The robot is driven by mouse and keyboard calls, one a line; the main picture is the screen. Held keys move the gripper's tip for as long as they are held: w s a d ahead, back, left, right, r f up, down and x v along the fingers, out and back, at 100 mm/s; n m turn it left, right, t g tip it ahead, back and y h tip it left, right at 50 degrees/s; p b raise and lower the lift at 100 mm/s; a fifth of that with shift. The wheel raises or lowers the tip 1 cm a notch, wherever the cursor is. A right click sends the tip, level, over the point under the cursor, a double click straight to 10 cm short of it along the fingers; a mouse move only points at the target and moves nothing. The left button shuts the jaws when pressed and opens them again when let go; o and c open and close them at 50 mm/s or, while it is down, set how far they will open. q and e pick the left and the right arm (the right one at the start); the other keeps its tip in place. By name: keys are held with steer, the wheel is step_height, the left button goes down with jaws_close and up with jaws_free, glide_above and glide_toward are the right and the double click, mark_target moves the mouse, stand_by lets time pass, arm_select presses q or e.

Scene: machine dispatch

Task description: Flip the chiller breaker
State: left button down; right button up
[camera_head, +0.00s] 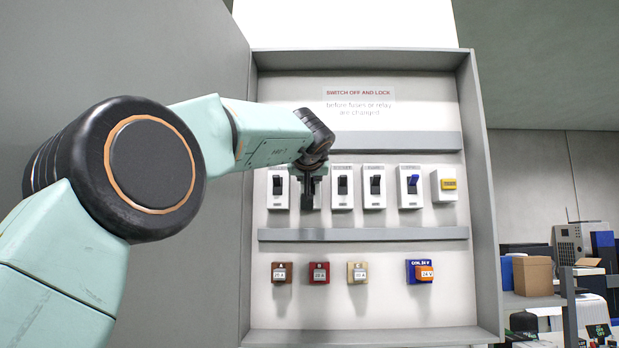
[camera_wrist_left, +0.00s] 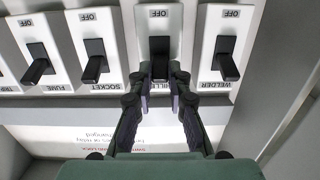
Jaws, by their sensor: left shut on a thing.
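The chiller breaker (camera_wrist_left: 160,20) is a white block with a black lever, second from the left in the upper row of the cabinet. In the head view its block (camera_head: 309,204) is mostly hidden behind my left gripper (camera_head: 314,186). In the left wrist view, which is upside down, the fingers of my left gripper (camera_wrist_left: 160,76) are closed in on both sides of the black lever. The lever's end lies between the fingertips, away from the OFF mark. The fingers partly cover the label. My right gripper is not in view.
The welder breaker (camera_wrist_left: 222,45) and socket breaker (camera_wrist_left: 95,45) flank the chiller closely. Fuse blocks, including a red one (camera_head: 319,273), sit below. The cabinet's side wall (camera_head: 484,200) stands at the right.

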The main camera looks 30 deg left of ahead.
arm_select(q)
steer(key=shift+s+r, duration=0.1)
steer(key=shift+r, duration=0.25)
steer(key=c, duration=1.6)
jaws_free()
steer(key=o, duration=0.3)
steer(key=shift+f, duration=0.25)
steer(key=shift+f+y, duration=0.25)
steer(key=shift+y, duration=0.05)
steer(key=shift+f+t, duration=0.1)
steer(key=shift+t, duration=0.4)
steer(key=shift+f+t+y, duration=0.45)
steer(key=shift+t+y, duration=0.15)
steer(key=shift+t, duration=0.4)
